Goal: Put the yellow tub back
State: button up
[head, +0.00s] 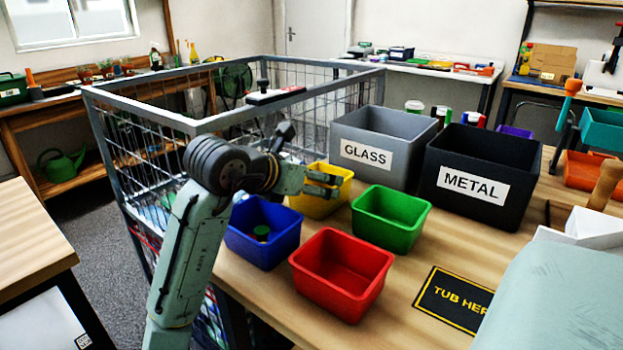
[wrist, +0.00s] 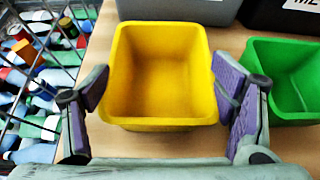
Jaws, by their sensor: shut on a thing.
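The yellow tub (head: 318,204) is at the back left of the table, behind the blue tub (head: 250,249) and left of the green tub (head: 412,238). It is upright, and its inside looks empty in the wrist view (wrist: 160,122). My gripper (wrist: 160,72) is shut on the yellow tub, with one purple-padded finger against each side; in the head view, my gripper (head: 322,184) partly hides the tub. I cannot tell whether the tub's bottom touches the table. The black mat marked "TUB HER…" (head: 440,305) lies bare at the table's front right, its right end hidden.
The red tub (head: 340,305) stands in front and looks empty. The blue tub holds a small dark-green item. The grey GLASS bin (head: 365,177) and black METAL bin (head: 470,217) stand behind. A wire cage (head: 118,140) with mixed items borders the table's left.

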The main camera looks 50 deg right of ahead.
jog(key=o, duration=1.2)
jog(key=shift+c, duration=0.2)
